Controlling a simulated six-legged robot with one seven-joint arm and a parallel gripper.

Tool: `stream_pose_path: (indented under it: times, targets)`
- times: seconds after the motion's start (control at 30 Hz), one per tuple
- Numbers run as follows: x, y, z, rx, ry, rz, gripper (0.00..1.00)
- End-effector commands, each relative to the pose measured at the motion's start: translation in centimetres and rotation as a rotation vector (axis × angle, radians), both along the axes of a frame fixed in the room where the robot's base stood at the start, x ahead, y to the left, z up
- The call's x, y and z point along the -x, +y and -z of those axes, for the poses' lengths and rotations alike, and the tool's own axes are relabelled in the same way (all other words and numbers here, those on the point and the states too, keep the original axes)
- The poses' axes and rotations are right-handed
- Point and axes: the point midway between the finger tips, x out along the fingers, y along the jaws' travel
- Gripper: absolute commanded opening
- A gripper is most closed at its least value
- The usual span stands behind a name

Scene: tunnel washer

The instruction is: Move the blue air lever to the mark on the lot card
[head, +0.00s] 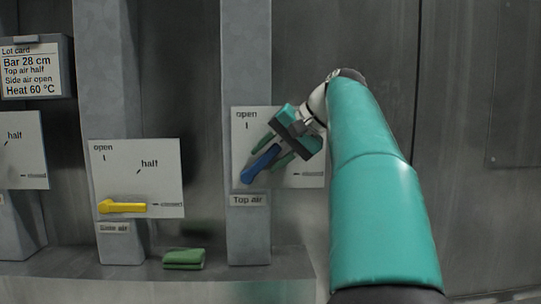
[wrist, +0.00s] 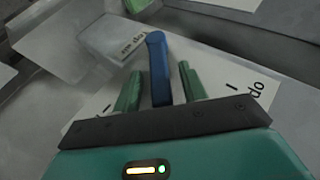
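The blue air lever (head: 261,164) is on the white plate (head: 240,143) labelled "Top air". It slants up and right from its lower-left end, between the "open" and "closed" marks. Any "half" mark there is hidden behind my gripper (head: 269,154). My gripper is open, its green fingers on either side of the lever. In the wrist view the blue lever (wrist: 158,62) stands between the fingers of my gripper (wrist: 160,70), with a gap on each side. The lot card (head: 31,72) at upper left reads "Top air half".
A yellow lever (head: 122,207) lies level towards "closed" on the "Side air" plate (head: 165,190). Another plate (head: 22,160) is partly in view at far left. A folded green cloth (head: 184,259) lies on the ledge (head: 215,285) below. Grey posts stand behind the plates.

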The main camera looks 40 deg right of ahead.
Motion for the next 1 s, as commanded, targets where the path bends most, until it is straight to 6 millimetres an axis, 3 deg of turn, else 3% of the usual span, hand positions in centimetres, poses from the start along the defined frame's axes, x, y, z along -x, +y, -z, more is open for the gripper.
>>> stream_pose_path:
  times: [0.37,1.0]
  targets:
    - [0.6,-0.4,-0.6,0.000,0.000,0.001,0.42]
    - [8.1,-4.1,-7.9,0.000,-0.002,0.003,0.42]
